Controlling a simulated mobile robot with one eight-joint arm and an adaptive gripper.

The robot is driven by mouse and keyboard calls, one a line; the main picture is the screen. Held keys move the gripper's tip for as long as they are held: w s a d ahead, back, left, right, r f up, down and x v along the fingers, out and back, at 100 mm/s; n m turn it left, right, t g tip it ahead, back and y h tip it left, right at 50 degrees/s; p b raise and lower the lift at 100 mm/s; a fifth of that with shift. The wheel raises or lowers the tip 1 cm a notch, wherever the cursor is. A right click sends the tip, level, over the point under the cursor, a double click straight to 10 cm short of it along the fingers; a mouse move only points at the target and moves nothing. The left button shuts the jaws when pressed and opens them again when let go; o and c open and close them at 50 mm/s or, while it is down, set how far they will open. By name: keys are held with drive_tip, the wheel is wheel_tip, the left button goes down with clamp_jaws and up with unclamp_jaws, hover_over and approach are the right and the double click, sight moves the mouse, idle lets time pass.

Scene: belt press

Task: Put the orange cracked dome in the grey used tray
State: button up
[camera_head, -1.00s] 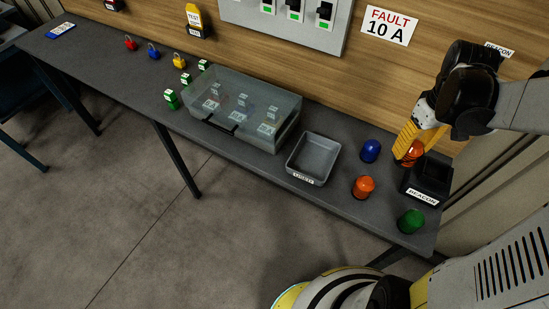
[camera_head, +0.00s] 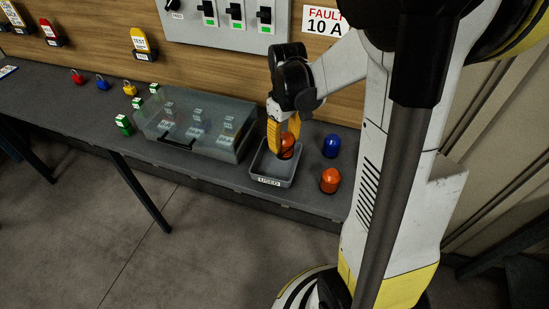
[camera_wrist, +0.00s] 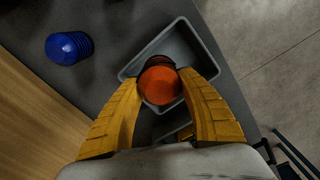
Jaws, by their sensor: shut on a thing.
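My gripper (camera_head: 284,141) has its yellow fingers shut on an orange dome (camera_head: 288,146). In the wrist view the same orange dome (camera_wrist: 160,83) sits between the two fingertips (camera_wrist: 161,84). The grey used tray (camera_head: 271,179), with a USED label on its front, is right below the dome. In the wrist view the tray's rim (camera_wrist: 188,30) shows around and behind the dome. I cannot tell whether the dome touches the tray floor. Any crack in the held dome is not clear. A second orange dome (camera_head: 330,181) stands on the bench, right of the tray.
A blue dome (camera_head: 331,146) stands right of the tray and also shows in the wrist view (camera_wrist: 68,48). A clear lidded box (camera_head: 196,132) stands left of the tray. Small padlocks (camera_head: 103,83) and green-white blocks lie farther left. A wall panel (camera_head: 225,25) is behind.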

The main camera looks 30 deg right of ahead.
drive_tip(key=shift+w+a+f+b, duration=0.3)
drive_tip(key=shift+w+a+f, duration=0.5)
drive_tip(key=shift+a+f, duration=0.05)
drive_tip(key=shift+f+b, duration=0.85)
drive_tip(key=shift+f, duration=0.95)
drive_tip(key=shift+f, duration=0.1)
drive_tip(key=shift+f, duration=0.15)
drive_tip(key=o, duration=1.1)
